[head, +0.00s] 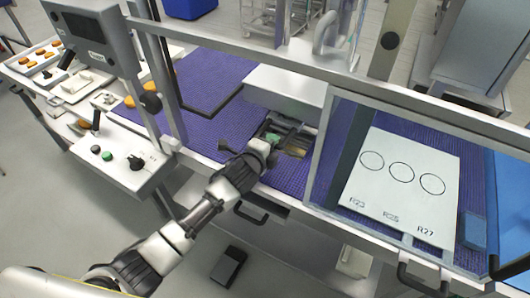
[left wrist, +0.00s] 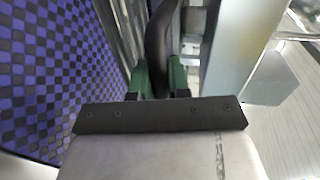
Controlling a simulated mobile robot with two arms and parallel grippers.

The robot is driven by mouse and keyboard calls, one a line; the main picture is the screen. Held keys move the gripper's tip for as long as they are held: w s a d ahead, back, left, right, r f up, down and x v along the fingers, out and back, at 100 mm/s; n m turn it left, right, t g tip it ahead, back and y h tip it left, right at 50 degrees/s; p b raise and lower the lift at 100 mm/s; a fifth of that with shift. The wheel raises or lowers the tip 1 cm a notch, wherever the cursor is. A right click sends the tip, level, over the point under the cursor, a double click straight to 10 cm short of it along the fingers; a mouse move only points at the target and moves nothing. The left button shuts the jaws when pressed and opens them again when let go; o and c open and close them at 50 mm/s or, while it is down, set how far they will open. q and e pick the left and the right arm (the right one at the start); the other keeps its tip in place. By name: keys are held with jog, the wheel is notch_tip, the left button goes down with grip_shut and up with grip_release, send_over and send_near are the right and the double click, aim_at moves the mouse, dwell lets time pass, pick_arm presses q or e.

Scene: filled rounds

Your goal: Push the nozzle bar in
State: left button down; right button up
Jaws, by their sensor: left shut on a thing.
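My left gripper (head: 278,138) reaches in from the lower left over the front edge of the machine, at the opening below a white housing. In the left wrist view its green-padded fingers (left wrist: 160,75) are closed around a dark curved handle (left wrist: 160,40). The handle seems to belong to the nozzle bar, the dark metal bar assembly (head: 296,134) under the housing in the head view. The gripper hides much of the bar, so how far in it sits cannot be told. My right gripper is not in view.
A white housing (head: 290,85) stands just behind the gripper. A clear-panelled frame with a white card (head: 402,185) of circles is to the right. A control box with buttons (head: 120,152) is to the left. Purple belt (head: 212,85) lies left of the housing. A metal rail crosses above.

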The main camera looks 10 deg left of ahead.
pick_arm(q)
jog(key=shift+w+r, duration=0.1)
jog(key=shift+r, duration=0.05)
jog(key=c, duration=1.3)
grip_release()
jog(key=shift+o, duration=1)
jog(key=shift+w, duration=0.2)
jog(key=shift+f, duration=0.2)
jog(key=shift+s, duration=0.1)
jog(key=b+v, duration=0.1)
jog(key=v, duration=0.9)
jog(key=shift+s+r, duration=0.15)
jog(key=shift+s, duration=0.15)
